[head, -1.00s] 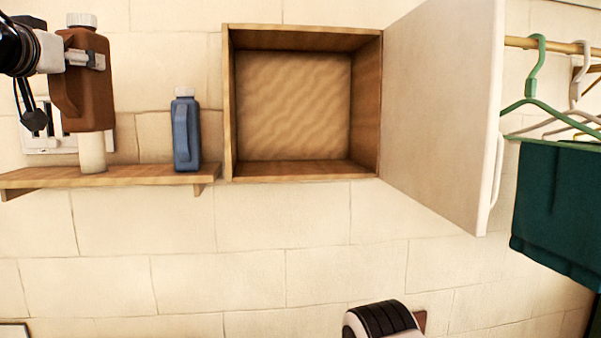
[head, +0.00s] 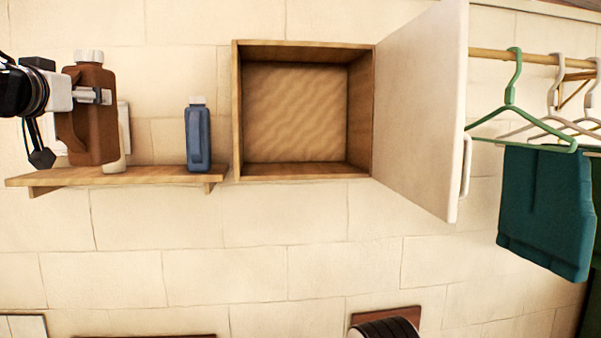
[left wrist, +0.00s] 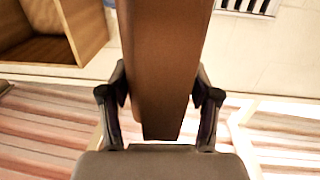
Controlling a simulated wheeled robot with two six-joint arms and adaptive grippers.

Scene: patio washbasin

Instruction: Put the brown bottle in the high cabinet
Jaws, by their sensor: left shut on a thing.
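The brown bottle (head: 95,125) with a white cap is upright in front of the left part of the shelf in the head view. My left gripper (head: 98,96) is shut on its upper part. In the left wrist view the bottle (left wrist: 162,60) sits between both fingers of my left gripper (left wrist: 160,95). The high cabinet (head: 300,172) is an open wooden box on the wall, right of the shelf, and looks empty. Its white door (head: 422,110) stands open to the right. My right gripper cannot be made out in these views.
A blue bottle (head: 199,138) stands on the wooden shelf (head: 160,177), between the brown bottle and the cabinet. A pale cylindrical item (head: 122,140) is partly hidden behind the brown bottle. Hangers (head: 513,95) and a teal cloth (head: 545,210) hang right of the door.

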